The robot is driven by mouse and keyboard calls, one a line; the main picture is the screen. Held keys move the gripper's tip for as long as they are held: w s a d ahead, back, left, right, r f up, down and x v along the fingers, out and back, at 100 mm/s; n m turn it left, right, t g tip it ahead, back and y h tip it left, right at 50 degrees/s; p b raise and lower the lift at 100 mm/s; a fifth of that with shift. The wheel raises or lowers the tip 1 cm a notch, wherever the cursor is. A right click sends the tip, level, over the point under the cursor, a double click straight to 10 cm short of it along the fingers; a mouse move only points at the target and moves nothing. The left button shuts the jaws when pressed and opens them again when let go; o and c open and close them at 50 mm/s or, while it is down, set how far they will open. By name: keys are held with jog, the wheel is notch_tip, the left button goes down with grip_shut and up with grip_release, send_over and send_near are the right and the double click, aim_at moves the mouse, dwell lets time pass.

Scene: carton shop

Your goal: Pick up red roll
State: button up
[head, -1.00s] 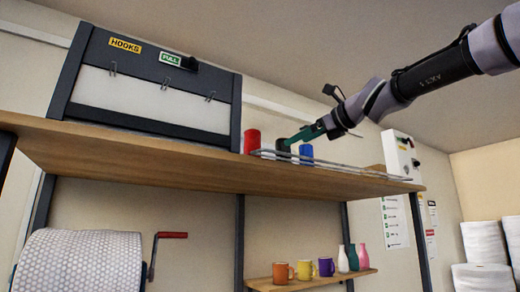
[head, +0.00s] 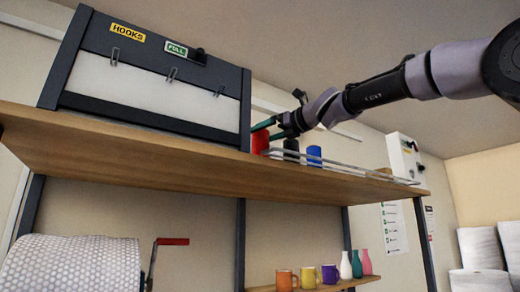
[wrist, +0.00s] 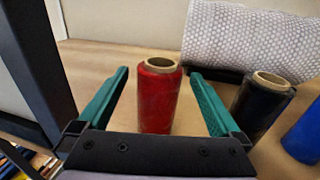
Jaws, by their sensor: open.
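The red roll (head: 260,141) stands upright on the wooden shelf, beside the right end of the dark box. In the wrist view the red roll (wrist: 158,96) stands between the two green fingers of my gripper (wrist: 157,95), with gaps on both sides. My gripper (head: 267,130) is open and reaches in from the right at the roll's height. In the head view its near finger partly covers the roll.
A black roll (wrist: 259,104) stands just right of my right finger, and a blue roll (wrist: 303,135) beyond it. The dark box (head: 150,82) labelled HOOKS is close on the left. A low wire rail (head: 345,167) runs along the shelf (head: 130,150) edge.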

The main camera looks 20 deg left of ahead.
jog(key=x, duration=0.5)
jog(key=shift+r, duration=0.25)
jog(key=shift+c, duration=0.3)
grip_shut()
